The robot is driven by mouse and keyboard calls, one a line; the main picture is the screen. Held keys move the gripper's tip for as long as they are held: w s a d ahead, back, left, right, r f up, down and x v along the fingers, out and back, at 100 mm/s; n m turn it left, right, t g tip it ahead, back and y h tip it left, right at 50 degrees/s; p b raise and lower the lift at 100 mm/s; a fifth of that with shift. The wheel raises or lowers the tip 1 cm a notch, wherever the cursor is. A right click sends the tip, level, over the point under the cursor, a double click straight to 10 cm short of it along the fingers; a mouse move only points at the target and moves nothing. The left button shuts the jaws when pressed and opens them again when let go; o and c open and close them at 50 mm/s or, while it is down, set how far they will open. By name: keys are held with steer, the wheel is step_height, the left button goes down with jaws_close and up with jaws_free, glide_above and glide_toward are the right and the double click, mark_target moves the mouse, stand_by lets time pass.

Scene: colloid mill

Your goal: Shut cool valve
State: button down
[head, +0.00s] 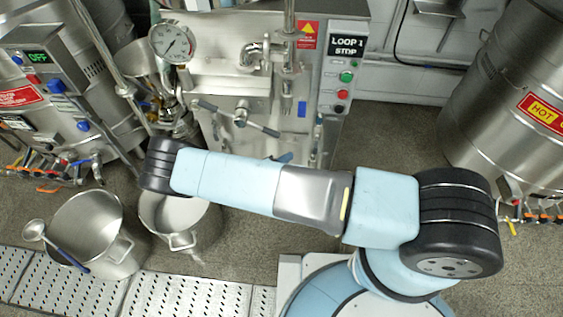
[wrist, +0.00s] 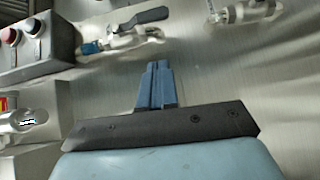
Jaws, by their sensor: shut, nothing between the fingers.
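A small valve with a blue collar (wrist: 90,47) and a dark lever (wrist: 143,20) is at the upper left of the wrist view, beside a button box. I cannot read a label that names it the cool valve. My gripper (wrist: 158,68) is shut and empty, its blue fingers pointing up the picture. The fingertips are apart from the valve, below and to the right of it. In the head view my arm hides most of the gripper. A second lever valve (wrist: 240,11) is at the top of the wrist view.
The LOOP 1 STOP control box (head: 342,75) is on the machine panel, with a gauge (head: 172,42) to its left. Lever valves (head: 262,128) stick out below. Two steel pots (head: 88,232) stand on the floor at left. A tank marked HOT (head: 500,110) stands right.

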mark_target(315, 150)
steer(key=w+d, duration=0.3)
steer(key=d, duration=0.4)
steer(key=shift+d+f, duration=0.2)
steer(key=shift+a+f, duration=0.1)
steer(key=shift+a, duration=0.05)
